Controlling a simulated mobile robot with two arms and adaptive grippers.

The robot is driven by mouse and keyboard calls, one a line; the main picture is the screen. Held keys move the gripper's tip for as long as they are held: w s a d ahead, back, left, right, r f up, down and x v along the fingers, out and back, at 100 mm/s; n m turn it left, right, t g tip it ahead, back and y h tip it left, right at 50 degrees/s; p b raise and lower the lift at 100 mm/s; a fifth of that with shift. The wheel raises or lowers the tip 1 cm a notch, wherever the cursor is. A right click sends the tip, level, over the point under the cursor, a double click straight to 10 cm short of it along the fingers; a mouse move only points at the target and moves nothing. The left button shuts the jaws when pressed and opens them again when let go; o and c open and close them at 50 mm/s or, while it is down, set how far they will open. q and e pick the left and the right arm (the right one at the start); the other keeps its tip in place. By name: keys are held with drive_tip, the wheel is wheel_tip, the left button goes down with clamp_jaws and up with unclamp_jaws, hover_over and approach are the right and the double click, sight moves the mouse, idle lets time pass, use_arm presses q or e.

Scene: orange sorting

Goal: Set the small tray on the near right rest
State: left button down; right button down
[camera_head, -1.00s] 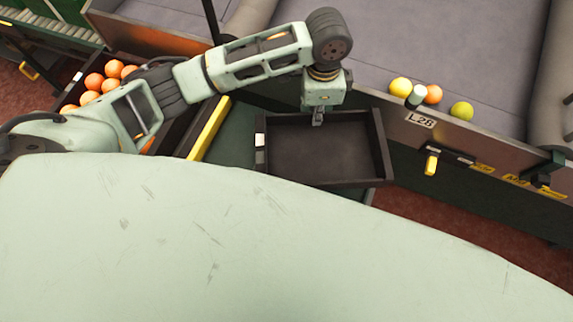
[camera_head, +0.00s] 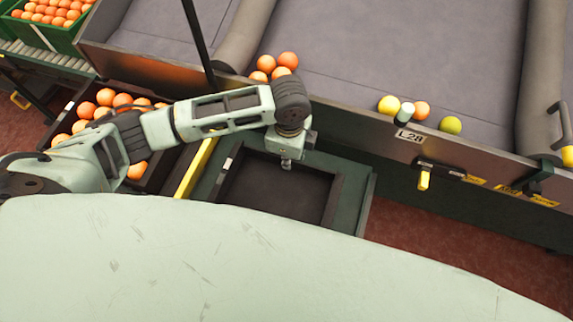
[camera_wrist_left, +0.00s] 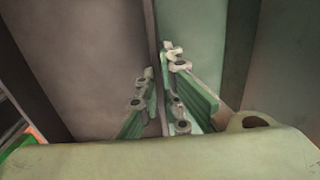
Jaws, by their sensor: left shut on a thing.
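The small tray (camera_head: 333,201) is dark, shallow and rectangular, with a pale label at its left side in the head view. My left gripper (camera_head: 287,164) is shut on the tray's far wall. In the left wrist view, the fingers (camera_wrist_left: 162,92) straddle the thin tray wall (camera_wrist_left: 155,45), with the tray's inside to the left. The tray lies over a green surface (camera_head: 357,205) that shows around its left, far and right sides. I cannot tell whether it touches that surface. My body cover hides its near edge. My right gripper is not in view.
A crate of oranges (camera_head: 70,112) stands left, beyond a yellow bar (camera_head: 197,168). The grey sorting bed (camera_head: 400,60), labelled L28, lies beyond the tray, with loose fruit along its edge. A yellow handle (camera_head: 424,180) sticks out at right. A green crate (camera_head: 62,35) is far left.

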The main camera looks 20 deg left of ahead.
use_arm(q)
drive_tip(key=shift+s+a+f, duration=0.15)
drive_tip(key=shift+s+f, duration=0.05)
drive_tip(key=shift+f, duration=1.95)
drive_tip(key=shift+f, duration=0.1)
drive_tip(key=c, duration=1.9)
unclamp_jaws()
drive_tip(key=shift+c, duration=0.2)
wheel_tip(320, 180, up, 12)
drive_tip(key=shift+w+r, duration=0.15)
